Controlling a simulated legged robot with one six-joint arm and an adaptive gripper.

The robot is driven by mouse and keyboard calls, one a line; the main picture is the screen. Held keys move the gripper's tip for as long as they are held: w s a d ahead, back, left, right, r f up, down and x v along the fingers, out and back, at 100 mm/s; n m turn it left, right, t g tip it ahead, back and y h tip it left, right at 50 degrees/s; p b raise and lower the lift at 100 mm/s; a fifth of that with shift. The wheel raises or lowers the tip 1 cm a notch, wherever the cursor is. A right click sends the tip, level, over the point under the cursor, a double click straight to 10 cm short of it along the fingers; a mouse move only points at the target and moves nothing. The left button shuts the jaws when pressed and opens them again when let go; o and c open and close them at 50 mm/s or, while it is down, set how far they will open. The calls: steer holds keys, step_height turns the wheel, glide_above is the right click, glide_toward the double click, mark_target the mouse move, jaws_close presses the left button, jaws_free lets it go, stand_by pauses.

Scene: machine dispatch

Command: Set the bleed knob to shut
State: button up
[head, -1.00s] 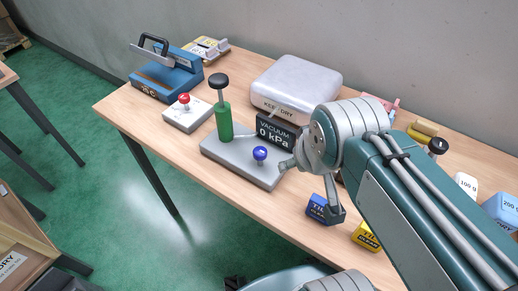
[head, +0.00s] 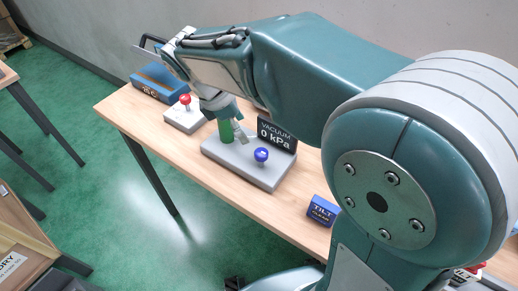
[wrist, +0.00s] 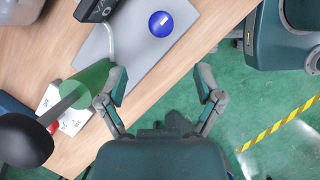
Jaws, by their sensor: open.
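The blue bleed knob (head: 261,155) sits on the grey base plate (head: 228,158) of the vacuum pump, in front of the display reading 0 kPa (head: 277,134). In the wrist view the knob (wrist: 161,24) shows from above with a short pale mark, beyond my fingertips. My gripper (head: 236,130) is open and empty, above the plate to the left of the knob. In the wrist view my gripper's fingers (wrist: 161,82) are spread. The green pump cylinder (wrist: 88,84) with its black handle (wrist: 25,140) is close by the left finger. My arm hides the pump's top in the head view.
A red knob (head: 185,99) on a pale base and a blue sealer-like device (head: 150,88) stand to the left. A blue TILT box (head: 321,211) lies right of the pump. The table's front edge is clear.

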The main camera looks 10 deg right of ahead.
mark_target(260, 152)
steer(key=x, duration=1)
steer(key=shift+d+f, duration=0.1)
steer(key=c, duration=1.2)
